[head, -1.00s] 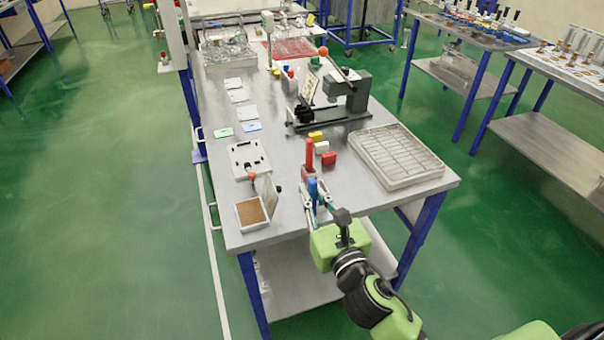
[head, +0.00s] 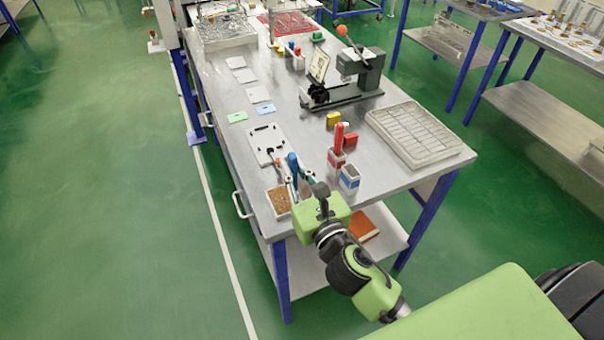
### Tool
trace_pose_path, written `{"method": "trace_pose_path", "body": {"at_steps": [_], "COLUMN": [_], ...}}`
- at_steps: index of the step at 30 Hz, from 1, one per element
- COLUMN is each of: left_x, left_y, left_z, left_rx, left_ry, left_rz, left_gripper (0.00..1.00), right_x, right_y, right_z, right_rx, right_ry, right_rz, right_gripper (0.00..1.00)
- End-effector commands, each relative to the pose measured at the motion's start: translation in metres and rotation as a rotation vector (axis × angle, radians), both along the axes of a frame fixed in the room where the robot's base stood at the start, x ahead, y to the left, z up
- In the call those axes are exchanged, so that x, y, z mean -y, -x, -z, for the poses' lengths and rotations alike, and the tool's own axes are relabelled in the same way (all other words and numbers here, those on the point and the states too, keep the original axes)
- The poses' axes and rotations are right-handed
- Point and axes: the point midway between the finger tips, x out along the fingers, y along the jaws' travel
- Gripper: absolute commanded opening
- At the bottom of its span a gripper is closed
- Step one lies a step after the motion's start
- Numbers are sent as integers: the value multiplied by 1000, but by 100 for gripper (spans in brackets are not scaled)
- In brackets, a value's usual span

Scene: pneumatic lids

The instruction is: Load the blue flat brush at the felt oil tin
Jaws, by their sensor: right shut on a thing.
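The blue flat brush (head: 292,160) stands roughly upright in my right gripper (head: 297,186), its blue handle pointing up. The gripper is shut on it. The felt oil tin (head: 271,204), an open box with a brown pad, lies near the table's front left corner. The gripper and brush are just right of the tin and overlap its right side in the picture. The brush's lower end is hidden, so I cannot tell whether it touches the pad. My left gripper is not in view.
A red-handled brush (head: 339,137) stands in a red-and-white holder (head: 337,162). A blue-and-white holder (head: 349,180) beside it looks empty. A white plate (head: 268,142) lies behind the tin. A wire tray (head: 462,154) is at right. Table space lies between the holders and tray.

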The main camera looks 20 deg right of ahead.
Motion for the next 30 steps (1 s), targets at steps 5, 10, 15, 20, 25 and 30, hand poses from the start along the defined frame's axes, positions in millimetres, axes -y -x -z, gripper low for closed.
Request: {"method": "trace_pose_path", "body": {"at_steps": [5, 10, 15, 20, 25, 30], "left_x": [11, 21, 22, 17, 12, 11], "left_y": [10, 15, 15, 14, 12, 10], "left_z": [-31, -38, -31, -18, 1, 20], "left_rx": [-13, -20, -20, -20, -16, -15], "left_ry": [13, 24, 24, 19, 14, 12], "left_rz": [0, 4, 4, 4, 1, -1], "left_gripper": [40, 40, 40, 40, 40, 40], "right_x": [-5, -7, -8, -7, -7, -7], "right_y": [-38, -56, -59, -58, -58, -58], "right_z": [-21, -24, -17, -5, 13, 30], "right_rx": [2, 1, -1, 0, 0, 0], "right_ry": [-1, -4, -5, -6, -5, -5], "right_rz": [-8, -14, -15, -14, -14, -13], "right_gripper": [0, 0, 0, 0, 0, 0]}}
